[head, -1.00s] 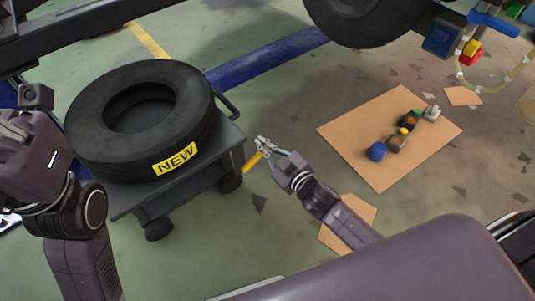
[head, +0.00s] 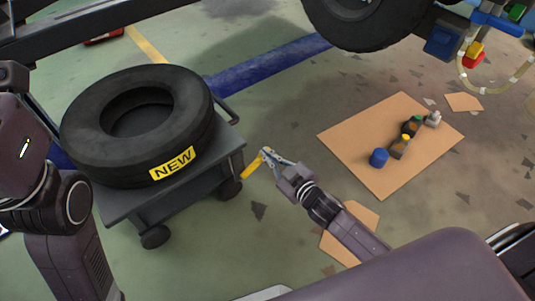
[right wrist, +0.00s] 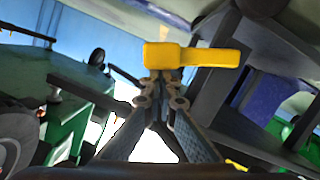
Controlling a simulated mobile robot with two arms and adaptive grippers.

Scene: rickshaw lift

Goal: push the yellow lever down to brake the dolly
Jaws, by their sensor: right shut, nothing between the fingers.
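The yellow lever (head: 252,167) sticks out by the right side of the dark grey dolly (head: 190,190), close to a wheel. A large black tyre with a yellow NEW label (head: 172,163) lies on the dolly. My right gripper (head: 267,154) is at the lever's upper end, shut with nothing between its fingers. In the right wrist view the yellow lever (right wrist: 195,56) lies across, just past the fingertips; whether they touch cannot be told. My left arm is at the left edge of the head view, its gripper out of sight.
A cardboard sheet (head: 350,138) with several bottles and a blue-capped container (head: 379,158) lies at the right. A vehicle wheel (head: 360,20) hangs at the top. The floor between dolly and cardboard is mostly clear.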

